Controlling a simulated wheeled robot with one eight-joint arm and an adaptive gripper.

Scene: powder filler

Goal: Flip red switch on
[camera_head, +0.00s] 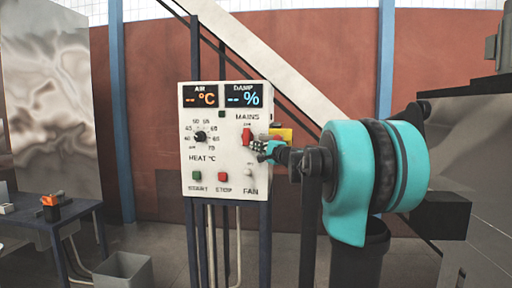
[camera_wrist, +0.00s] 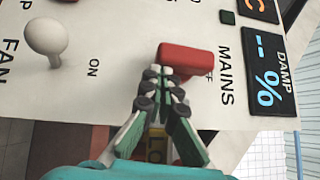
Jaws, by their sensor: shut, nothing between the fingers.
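The red switch (camera_head: 247,135) is a red lever under the MAINS label on the white control panel (camera_head: 188,160). In the wrist view the red switch (camera_wrist: 190,57) lies along the panel face, with "ON" printed to one side and a partly hidden "OFF" label beside it. My gripper (camera_head: 262,150) is at the panel's right side, just below the switch. In the wrist view my gripper's fingertips (camera_wrist: 158,71) are together and empty, right at the lower left edge of the switch. I cannot tell whether they touch it.
The white FAN knob (camera_wrist: 46,38) stands out from the panel near my gripper. The panel also has a HEAT dial (camera_head: 200,137), a green START button (camera_head: 196,176) and a red STOP button (camera_head: 223,177). A table (camera_head: 40,214) and a grey bin (camera_head: 122,270) stand at the lower left.

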